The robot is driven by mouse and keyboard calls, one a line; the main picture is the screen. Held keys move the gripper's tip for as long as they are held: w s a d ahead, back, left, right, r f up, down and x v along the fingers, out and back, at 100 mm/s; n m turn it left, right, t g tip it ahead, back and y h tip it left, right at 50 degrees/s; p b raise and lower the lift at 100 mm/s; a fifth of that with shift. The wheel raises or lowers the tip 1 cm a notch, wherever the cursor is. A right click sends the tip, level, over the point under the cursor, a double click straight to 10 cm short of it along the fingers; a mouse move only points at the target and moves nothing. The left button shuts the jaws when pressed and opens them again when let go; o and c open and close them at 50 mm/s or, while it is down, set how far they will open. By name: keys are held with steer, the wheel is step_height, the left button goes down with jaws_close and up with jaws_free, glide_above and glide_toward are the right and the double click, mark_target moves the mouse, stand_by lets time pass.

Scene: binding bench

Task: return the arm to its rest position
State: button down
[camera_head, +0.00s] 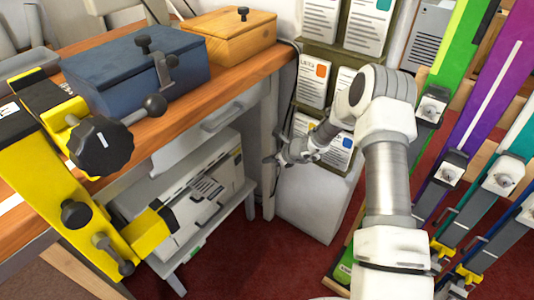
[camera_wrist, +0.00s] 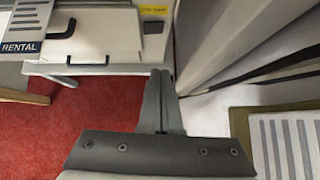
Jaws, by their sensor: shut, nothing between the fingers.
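My arm (camera_head: 388,185) rises from the bottom right of the head view and bends left at the elbow. My gripper (camera_head: 272,161) is at its far end, near the right end of the wooden bench, in front of the papers on the back panel. In the wrist view my gripper (camera_wrist: 160,78) shows with both fingers pressed together and nothing between them. The fingers point at the gap between the printer-like machine and a grey surface. They appear clear of both.
The wooden bench (camera_head: 232,83) carries a blue box (camera_head: 135,72), a wooden box (camera_head: 228,36) and a yellow clamp-like tool (camera_head: 50,170). A white machine (camera_head: 195,195) sits on a low shelf below. Coloured boards (camera_head: 497,85) stand close at right. Red carpet (camera_head: 235,262) is open between.

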steer(key=s+a+r+n, duration=0.1)
steer(key=s+r+n, duration=0.4)
steer(key=r, duration=0.4)
steer(key=s+r+n+g, duration=0.1)
steer(key=s+r+n, duration=0.35)
steer(key=r, duration=0.45)
steer(key=s+a+r+n, duration=0.1)
steer(key=s+r+n, duration=0.4)
steer(key=r, duration=0.5)
steer(key=s+d+r+n+h, duration=0.2)
steer(key=s+d+r+n, duration=0.15)
steer(key=s, duration=0.45)
steer(key=s+d+r+n+h, duration=0.2)
steer(key=s+d+n, duration=0.25)
steer(key=s, duration=0.45)
steer(key=s+d+r+n+h, duration=0.25)
steer(key=s+n, duration=0.25)
steer(key=s, duration=0.3)
step_height(320, 180, up, 23)
steer(key=p, duration=2.2)
steer(key=shift+f+p, duration=0.15)
steer(key=shift+p, duration=0.2)
steer(key=shift+d+m, duration=0.1)
steer(key=shift+m, duration=0.15)
